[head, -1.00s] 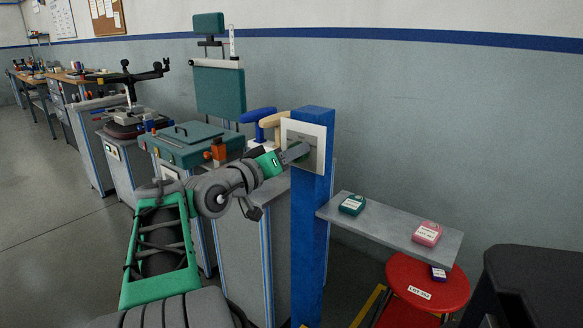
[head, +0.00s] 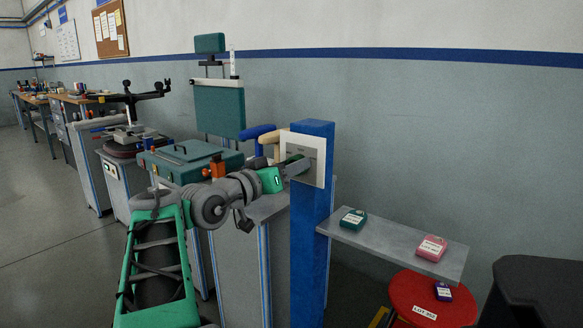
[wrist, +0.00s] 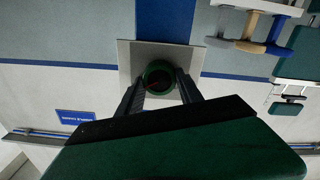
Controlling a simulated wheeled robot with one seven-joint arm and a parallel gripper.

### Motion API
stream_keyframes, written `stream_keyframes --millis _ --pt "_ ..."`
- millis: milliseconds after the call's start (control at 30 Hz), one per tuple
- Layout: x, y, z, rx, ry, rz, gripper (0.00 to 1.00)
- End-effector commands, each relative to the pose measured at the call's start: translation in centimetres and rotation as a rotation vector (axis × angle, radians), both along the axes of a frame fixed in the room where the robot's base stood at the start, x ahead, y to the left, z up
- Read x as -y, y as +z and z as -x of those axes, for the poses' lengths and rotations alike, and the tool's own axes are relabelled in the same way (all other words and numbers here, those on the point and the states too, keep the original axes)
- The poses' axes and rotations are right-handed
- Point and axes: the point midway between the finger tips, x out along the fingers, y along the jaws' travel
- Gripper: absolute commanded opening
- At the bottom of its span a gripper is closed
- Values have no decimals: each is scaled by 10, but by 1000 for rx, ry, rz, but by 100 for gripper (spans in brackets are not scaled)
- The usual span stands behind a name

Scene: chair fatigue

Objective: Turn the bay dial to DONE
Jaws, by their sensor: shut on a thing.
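The bay dial (wrist: 158,72) is a round green knob with a thin red mark, seen in the wrist view. It sits on a pale square plate (head: 309,147) fixed to a blue post (head: 310,235); the plate also shows in the wrist view (wrist: 126,60). My gripper (head: 292,168) is at the plate, and in the wrist view its two dark fingers (wrist: 160,88) are shut on the dial, one on each side. The lettering on the plate is not readable, so I cannot tell which position the dial points to.
A grey shelf (head: 385,244) to the right of the post bears a green box (head: 353,219) and a pink box (head: 431,247). A black bin (head: 540,290) stands at right.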

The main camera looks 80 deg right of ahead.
Motion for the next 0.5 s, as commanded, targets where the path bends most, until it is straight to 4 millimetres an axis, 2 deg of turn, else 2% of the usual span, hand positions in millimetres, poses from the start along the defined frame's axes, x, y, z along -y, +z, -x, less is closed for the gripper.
stream_keyframes --millis 33,267,500 --pt "0 -1 0 1 0 -2 45" --pt "0 0 0 0 0 -1 64" --pt "0 0 0 0 1 0 65"
